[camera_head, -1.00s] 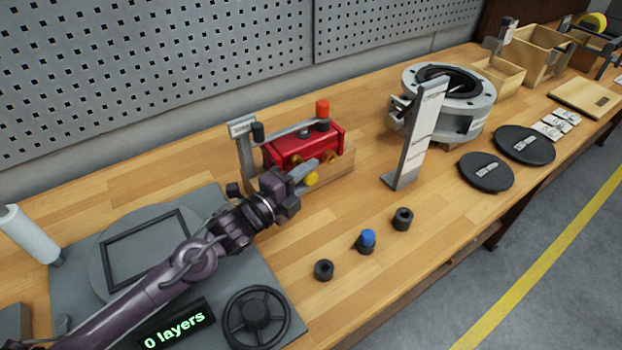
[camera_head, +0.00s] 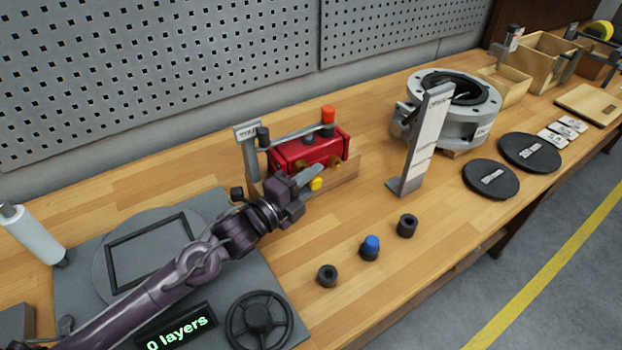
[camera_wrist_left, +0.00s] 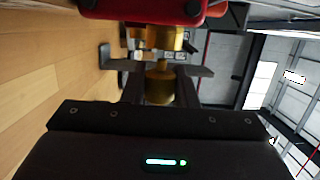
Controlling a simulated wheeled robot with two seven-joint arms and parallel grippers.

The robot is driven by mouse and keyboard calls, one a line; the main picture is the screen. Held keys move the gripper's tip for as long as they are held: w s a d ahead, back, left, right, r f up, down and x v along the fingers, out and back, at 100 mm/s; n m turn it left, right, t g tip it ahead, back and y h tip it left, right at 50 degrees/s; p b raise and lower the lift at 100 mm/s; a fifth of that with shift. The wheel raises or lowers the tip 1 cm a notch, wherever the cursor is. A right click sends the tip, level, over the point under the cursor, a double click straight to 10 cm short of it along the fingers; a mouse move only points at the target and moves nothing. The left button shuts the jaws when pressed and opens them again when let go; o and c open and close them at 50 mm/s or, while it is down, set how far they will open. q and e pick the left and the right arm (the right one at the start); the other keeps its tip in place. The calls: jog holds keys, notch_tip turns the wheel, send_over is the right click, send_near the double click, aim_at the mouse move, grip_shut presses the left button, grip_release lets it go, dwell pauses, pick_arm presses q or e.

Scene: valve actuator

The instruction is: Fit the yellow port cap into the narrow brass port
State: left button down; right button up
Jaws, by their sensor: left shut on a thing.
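The yellow port cap (camera_head: 316,184) is between the fingers of my left gripper (camera_head: 310,178), which is shut on it. In the left wrist view the cap (camera_wrist_left: 160,86) has a narrow stem end pointing at a brass port (camera_wrist_left: 165,38) on the red actuator body (camera_wrist_left: 140,8). The cap appears roughly in line with that port and close to it; I cannot tell whether they touch. In the head view the red body (camera_head: 295,157) has brass ports (camera_head: 335,163) on its near face, partly behind my gripper. My right gripper is not in view.
A grey label stand (camera_head: 420,140) and a flanged ring (camera_head: 465,125) stand to the right. A blue-topped plug (camera_head: 371,246) and black fittings (camera_head: 407,226) lie in front. A handwheel (camera_head: 259,320) lies at the near left. Bare wood surrounds the fittings.

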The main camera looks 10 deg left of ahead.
pick_arm(q)
jog(key=shift+w+a, duration=0.1)
dwell(0.4)
jog(key=shift+w+a, duration=0.7)
jog(key=shift+a, duration=0.05)
dwell(0.3)
jog(key=c, duration=1.1)
grip_release()
jog(key=shift+b+v, duration=1.1)
jog(key=shift+v, duration=2.8)
